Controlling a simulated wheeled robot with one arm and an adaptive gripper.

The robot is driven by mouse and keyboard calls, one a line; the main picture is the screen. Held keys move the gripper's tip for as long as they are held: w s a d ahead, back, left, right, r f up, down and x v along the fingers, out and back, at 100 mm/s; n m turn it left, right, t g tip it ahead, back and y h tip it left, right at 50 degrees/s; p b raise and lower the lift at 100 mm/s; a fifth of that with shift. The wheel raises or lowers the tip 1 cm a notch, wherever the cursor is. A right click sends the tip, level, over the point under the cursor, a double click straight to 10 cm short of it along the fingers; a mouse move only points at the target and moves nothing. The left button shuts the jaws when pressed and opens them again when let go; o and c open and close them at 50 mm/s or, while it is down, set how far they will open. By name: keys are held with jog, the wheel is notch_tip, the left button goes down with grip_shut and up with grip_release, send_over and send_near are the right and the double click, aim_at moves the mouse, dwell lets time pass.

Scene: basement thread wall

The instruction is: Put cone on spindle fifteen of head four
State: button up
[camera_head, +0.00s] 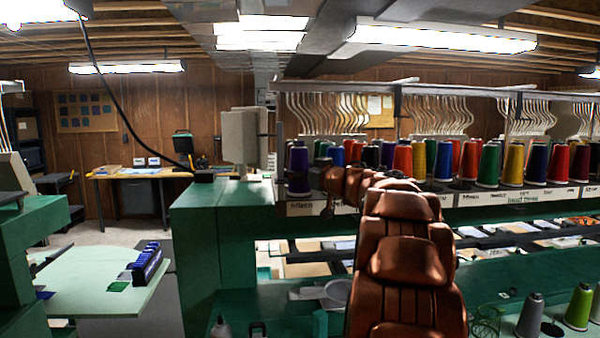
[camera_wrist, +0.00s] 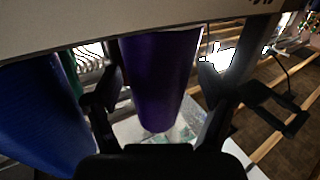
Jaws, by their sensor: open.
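A purple cone (camera_head: 298,170) stands upright at the left end of the thread rack (camera_head: 300,208) in the head view. My gripper (camera_head: 318,174) is beside it, partly hidden behind my brown arm. In the wrist view the purple cone (camera_wrist: 158,85) lies between the two fingers of my gripper (camera_wrist: 160,95), which are open with a gap visible at the right finger. The cone's end at the rack rail (camera_wrist: 130,22) is at the top of that view. The spindle under it is hidden, and I cannot read the head number at this end.
A blue cone (camera_wrist: 40,105) is close to the left finger in the wrist view. Grey (camera_head: 531,315) and green (camera_head: 579,307) cones stand at the lower right. A green cabinet (camera_head: 205,230) is left of the rack.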

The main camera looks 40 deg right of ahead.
jog(key=s+a, duration=0.1)
jog(key=s, duration=1.1)
jog(key=shift+a, duration=0.25)
